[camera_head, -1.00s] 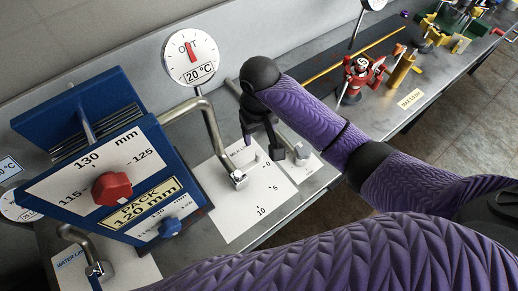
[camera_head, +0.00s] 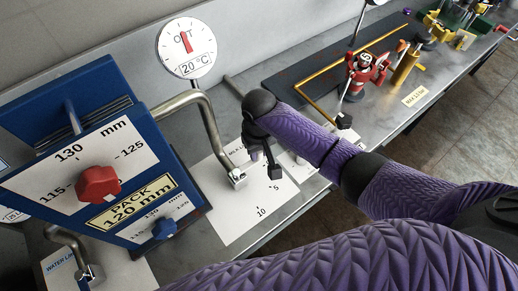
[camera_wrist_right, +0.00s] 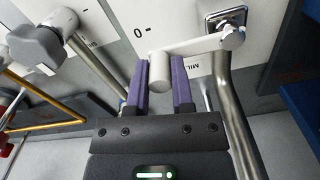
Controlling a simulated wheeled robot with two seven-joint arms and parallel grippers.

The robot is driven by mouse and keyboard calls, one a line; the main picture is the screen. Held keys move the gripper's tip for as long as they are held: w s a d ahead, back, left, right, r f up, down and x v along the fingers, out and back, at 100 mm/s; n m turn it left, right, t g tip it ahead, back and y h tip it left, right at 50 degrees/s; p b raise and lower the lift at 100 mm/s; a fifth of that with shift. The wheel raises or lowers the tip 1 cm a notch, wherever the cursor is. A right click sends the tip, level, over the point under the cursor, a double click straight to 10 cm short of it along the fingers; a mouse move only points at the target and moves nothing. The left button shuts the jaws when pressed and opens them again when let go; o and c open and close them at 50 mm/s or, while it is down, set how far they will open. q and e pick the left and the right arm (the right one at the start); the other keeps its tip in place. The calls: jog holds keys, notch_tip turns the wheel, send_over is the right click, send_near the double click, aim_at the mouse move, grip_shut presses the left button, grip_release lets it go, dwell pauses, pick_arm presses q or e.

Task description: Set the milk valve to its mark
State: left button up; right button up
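The milk valve (camera_head: 236,178) has a metal stem at the end of a bent steel pipe. Its white card (camera_head: 235,215) bears a scale with 5 and 10 readable; the 0 is hidden in the head view but shows in the right wrist view. There a pale lever runs left from the valve hub (camera_wrist_right: 232,38) to a cylindrical handle (camera_wrist_right: 174,72). My right gripper (camera_head: 262,165) is over the card; in its wrist view its purple fingers (camera_wrist_right: 160,82) lie close on both sides of the handle, seemingly shut on it. My left gripper is not in view.
A blue panel (camera_head: 180,190) with a red knob (camera_head: 98,184) and a blue knob (camera_head: 164,228) stands left. A round dial (camera_head: 186,48) reads 20 °C. A red device (camera_head: 362,76) and yellow parts lie right along the bench. The steel pipe (camera_head: 205,120) is close beside the valve.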

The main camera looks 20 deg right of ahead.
grip_shut()
dwell(0.5)
dwell(0.5)
